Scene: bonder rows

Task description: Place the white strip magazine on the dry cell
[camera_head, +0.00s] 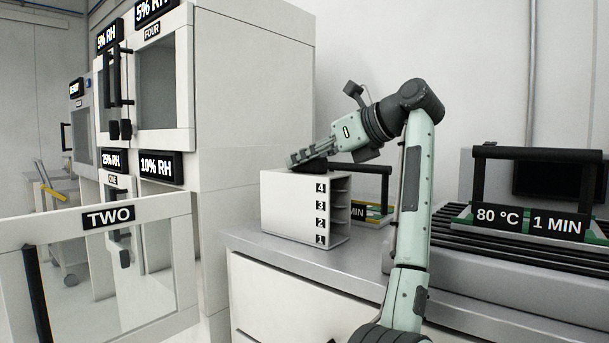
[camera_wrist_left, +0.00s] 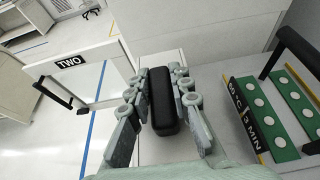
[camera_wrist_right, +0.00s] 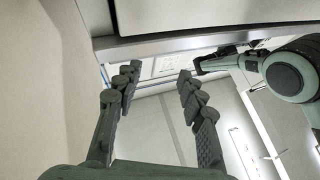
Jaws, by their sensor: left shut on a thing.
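The white strip magazine (camera_head: 286,208), a box with slots on its right side numbered 1 to 4, is upright at the left end of the grey counter. Whether its base touches the counter is hard to tell. My left gripper (camera_head: 306,160) is above it, shut on its black top handle (camera_wrist_left: 163,100). The white dry cabinet (camera_head: 254,90) stands to the left, with humidity signs of 5%, 25% and 10% RH. Its door marked TWO (camera_head: 108,216) is swung open; the door marked FOUR (camera_head: 160,75) looks shut. My right gripper (camera_wrist_right: 155,80) is open and empty.
The grey counter (camera_head: 300,263) has drawers below. On the right, a roller bed (camera_head: 500,238) and a black-handled carrier signed 80 °C, 1 MIN (camera_head: 530,222) stand close to my left arm. Another black handle (camera_head: 386,178) is behind the magazine. The open door juts into the left foreground.

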